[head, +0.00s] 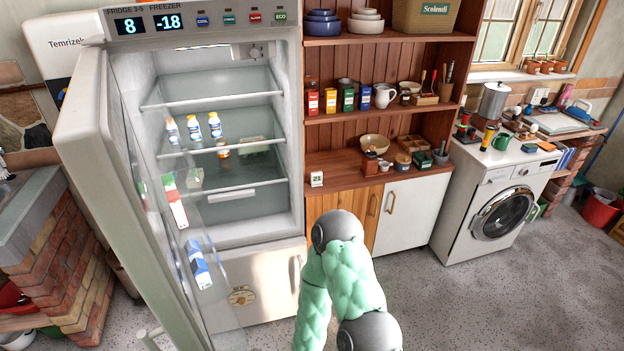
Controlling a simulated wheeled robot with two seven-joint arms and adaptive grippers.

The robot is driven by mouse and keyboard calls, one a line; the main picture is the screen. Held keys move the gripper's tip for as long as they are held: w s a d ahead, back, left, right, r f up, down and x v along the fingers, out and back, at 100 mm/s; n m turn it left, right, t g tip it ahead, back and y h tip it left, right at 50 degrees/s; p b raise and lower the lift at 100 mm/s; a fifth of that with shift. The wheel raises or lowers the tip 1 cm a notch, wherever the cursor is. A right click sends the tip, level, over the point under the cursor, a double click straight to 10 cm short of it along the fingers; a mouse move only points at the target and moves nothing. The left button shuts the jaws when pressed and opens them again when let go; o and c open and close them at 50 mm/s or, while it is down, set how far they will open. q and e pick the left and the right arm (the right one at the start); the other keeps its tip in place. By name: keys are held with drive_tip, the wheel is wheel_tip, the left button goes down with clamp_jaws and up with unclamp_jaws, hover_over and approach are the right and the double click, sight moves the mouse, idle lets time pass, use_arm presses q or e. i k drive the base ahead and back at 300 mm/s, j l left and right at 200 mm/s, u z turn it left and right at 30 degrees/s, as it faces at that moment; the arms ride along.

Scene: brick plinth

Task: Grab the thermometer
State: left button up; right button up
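A small white box with dark digits on its face (316,178), which looks like a digital thermometer, stands upright on the wooden counter of the dresser, at its left end beside the fridge. A mint-green padded arm of mine with grey joints rises from the bottom centre, in front of the dresser and below the small white box. Neither of my grippers shows.
The fridge (240,230) has its upper door (100,180) swung open to the left, with bottles on its shelves. Bowls and small boxes (411,143) crowd the counter's right part. A washing machine (495,205) stands right. The grey floor (480,310) at lower right is clear.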

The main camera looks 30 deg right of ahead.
sight(317, 177)
drive_tip(key=i+l+u, duration=0.1)
drive_tip(key=l+u, duration=0.3)
drive_tip(key=l, duration=0.3)
drive_tip(key=l+u, duration=0.4)
drive_tip(key=l, duration=0.35)
drive_tip(key=k+l+u, duration=0.15)
drive_tip(key=l+u, duration=0.2)
drive_tip(key=l, duration=0.3)
drive_tip(key=i+l, duration=0.1)
drive_tip(key=l, duration=1.35)
drive_tip(key=i+l+z, duration=0.1)
drive_tip(key=l, duration=0.65)
drive_tip(key=i, duration=0.05)
